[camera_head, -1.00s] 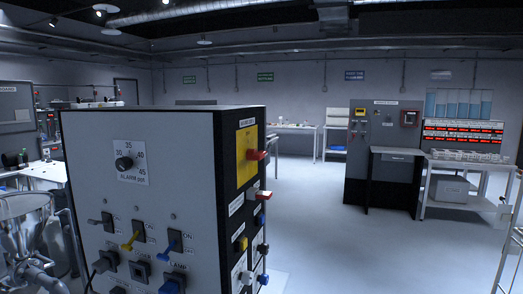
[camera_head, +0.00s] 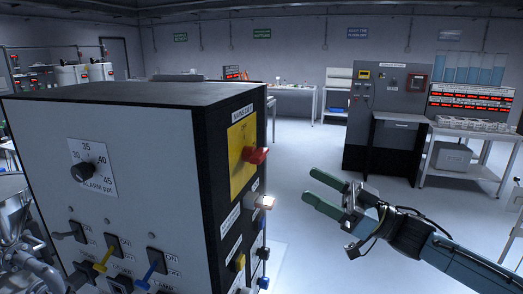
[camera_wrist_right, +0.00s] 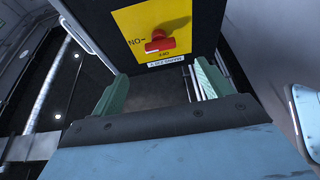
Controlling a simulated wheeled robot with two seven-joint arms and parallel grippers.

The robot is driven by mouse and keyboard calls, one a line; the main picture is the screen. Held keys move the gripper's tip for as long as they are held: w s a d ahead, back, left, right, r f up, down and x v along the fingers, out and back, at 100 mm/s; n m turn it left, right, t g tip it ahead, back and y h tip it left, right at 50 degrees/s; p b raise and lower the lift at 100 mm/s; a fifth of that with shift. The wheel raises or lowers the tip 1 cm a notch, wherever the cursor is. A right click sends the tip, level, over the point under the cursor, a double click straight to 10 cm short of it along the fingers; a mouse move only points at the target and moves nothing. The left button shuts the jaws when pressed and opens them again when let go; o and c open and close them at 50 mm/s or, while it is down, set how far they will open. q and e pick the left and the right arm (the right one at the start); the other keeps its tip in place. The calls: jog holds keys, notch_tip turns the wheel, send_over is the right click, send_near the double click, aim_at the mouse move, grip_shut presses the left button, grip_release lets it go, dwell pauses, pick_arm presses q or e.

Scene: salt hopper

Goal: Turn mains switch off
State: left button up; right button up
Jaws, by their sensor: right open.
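The mains switch is a red handle (camera_head: 256,155) on a yellow plate (camera_head: 237,157) on the right side of a large control box (camera_head: 110,160). In the right wrist view the red handle (camera_wrist_right: 159,42) sits on the yellow plate (camera_wrist_right: 128,25), its left end toward the "ON" mark. An "OFF" mark is beside the handle. My right gripper (camera_head: 307,182) is open and empty, to the right of the switch and apart from it. In the right wrist view its green fingers (camera_wrist_right: 160,75) stand apart, with the switch beyond them. My left gripper is out of view.
Below the switch, a lit white lamp (camera_head: 264,202) and yellow and blue knobs stick out of the box. The box's front carries an alarm dial (camera_head: 82,173) and several toggle levers. A grey cabinet (camera_head: 385,120) stands farther back. Open floor lies between.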

aim_at(261, 158)
jog(key=p+x, duration=0.2)
jog(key=x, duration=1)
jog(key=shift+p, duration=0.4)
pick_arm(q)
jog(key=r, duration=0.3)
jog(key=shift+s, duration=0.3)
pick_arm(e)
jog(key=shift+w+a+r, duration=0.1)
jog(key=shift+w+a, duration=0.05)
jog(key=shift+a, duration=0.25)
jog(key=c, duration=1)
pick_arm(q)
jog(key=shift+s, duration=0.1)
